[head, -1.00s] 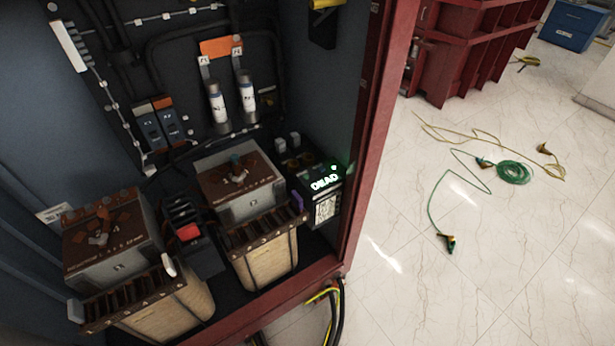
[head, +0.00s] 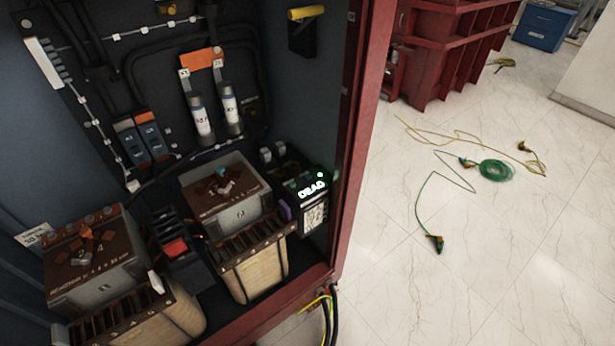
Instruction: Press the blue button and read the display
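A small black device with a lit green display (head: 312,190) stands at the right inside the open cabinet, beside the right transformer. The display reads "DEAD", and a green light (head: 320,175) glows above it. A white label covers the device's lower front. I cannot make out a blue button on the device at this size. Neither of my grippers is in view.
The red cabinet frame (head: 362,150) edges the opening on the right. Two transformers (head: 222,192) (head: 98,262) and a red-topped block (head: 176,248) fill the cabinet floor. Outside, a green cable (head: 496,171) and a yellow cable lie on the open tiled floor.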

